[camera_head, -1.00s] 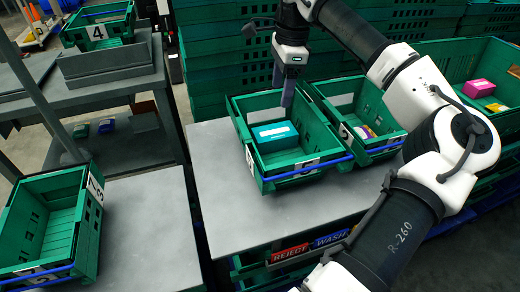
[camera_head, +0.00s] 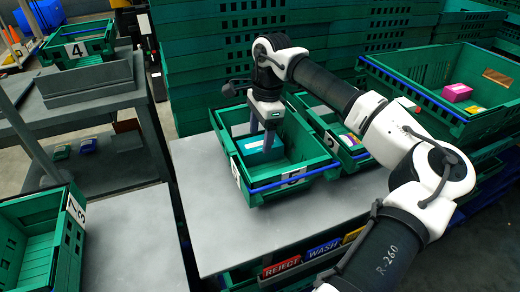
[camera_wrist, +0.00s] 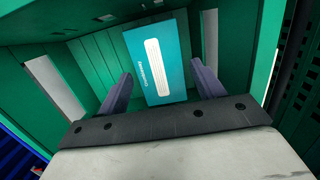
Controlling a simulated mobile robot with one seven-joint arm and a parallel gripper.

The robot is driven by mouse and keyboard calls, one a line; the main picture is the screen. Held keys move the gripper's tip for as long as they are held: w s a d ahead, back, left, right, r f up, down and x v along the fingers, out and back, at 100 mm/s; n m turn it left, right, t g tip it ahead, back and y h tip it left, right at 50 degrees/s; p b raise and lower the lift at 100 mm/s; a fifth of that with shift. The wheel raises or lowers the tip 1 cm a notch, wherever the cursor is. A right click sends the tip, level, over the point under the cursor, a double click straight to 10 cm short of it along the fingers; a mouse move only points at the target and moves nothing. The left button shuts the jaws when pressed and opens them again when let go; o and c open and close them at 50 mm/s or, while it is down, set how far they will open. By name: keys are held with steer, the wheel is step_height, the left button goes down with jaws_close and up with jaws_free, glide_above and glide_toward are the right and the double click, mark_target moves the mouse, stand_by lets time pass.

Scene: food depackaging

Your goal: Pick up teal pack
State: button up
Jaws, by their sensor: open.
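The teal pack (camera_head: 262,147) lies in the green crate (camera_head: 222,142) on the grey table in the head view. In the wrist view the teal pack (camera_wrist: 157,62) shows a white label and lies on the crate floor. My gripper (camera_head: 261,138) is over that crate, pointing down, and partly hides the pack in the head view. In the wrist view my gripper (camera_wrist: 160,92) is open, with one finger on each side of the near part of the pack. I cannot tell whether the fingertips reach down to the pack's height. The gripper holds nothing.
A second green crate (camera_head: 354,163) stands close on the right. A larger crate (camera_head: 425,97) at the far right holds a pink box (camera_head: 457,92) and a yellow item. An emptier crate (camera_head: 40,240) stands at the left. The grey table (camera_head: 210,215) is bare at the front left.

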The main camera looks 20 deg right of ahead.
mark_target(260, 143)
step_height(260, 143, down, 4)
steer(key=shift+a+r, duration=0.15)
steer(key=shift+r, duration=0.05)
steer(key=c, duration=0.8)
steer(key=shift+r, duration=0.1)
